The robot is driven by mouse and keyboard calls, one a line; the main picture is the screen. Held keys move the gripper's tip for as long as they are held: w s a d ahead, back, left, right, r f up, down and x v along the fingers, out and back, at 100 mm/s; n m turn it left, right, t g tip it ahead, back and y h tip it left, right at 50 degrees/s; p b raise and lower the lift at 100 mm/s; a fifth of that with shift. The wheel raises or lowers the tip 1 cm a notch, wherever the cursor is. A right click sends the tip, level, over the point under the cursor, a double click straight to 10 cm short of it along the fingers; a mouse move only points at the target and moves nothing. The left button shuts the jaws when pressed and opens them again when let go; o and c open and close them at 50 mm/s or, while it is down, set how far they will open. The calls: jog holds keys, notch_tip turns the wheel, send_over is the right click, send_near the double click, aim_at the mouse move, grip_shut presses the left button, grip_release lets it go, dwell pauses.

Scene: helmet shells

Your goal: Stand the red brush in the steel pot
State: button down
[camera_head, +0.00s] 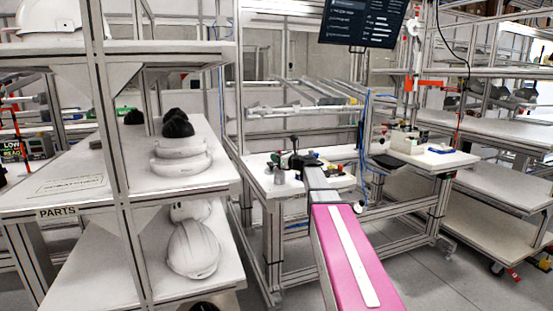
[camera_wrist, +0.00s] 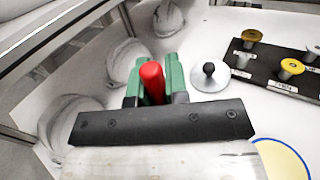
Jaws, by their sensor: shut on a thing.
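In the wrist view, my gripper (camera_wrist: 152,82) has its green fingers shut on the red brush (camera_wrist: 151,80). Only a rounded red part of the brush shows between the fingers; the rest is hidden. In the head view, my gripper (camera_head: 294,156) is over the far workbench, small and partly hidden by my arm. A small grey cylinder (camera_head: 279,176), which looks like the steel pot, stands on that bench just left of and below my gripper. I cannot see into it. I cannot clearly make out the pot in the wrist view.
A silver disc with a black knob (camera_wrist: 210,77) lies right of my fingers. Beyond it is a dark board (camera_wrist: 270,68) with yellow-topped pegs. White helmet shells (camera_head: 193,250) sit on the left rack. A monitor (camera_head: 362,22) hangs above the bench.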

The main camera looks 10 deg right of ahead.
jog(key=shift+f, duration=0.1)
jog(key=c, duration=1.1)
grip_release()
jog(key=v, duration=1)
jog(key=shift+s+d+f, duration=0.1)
jog(key=shift+s+f, duration=0.05)
jog(key=shift+s, duration=0.25)
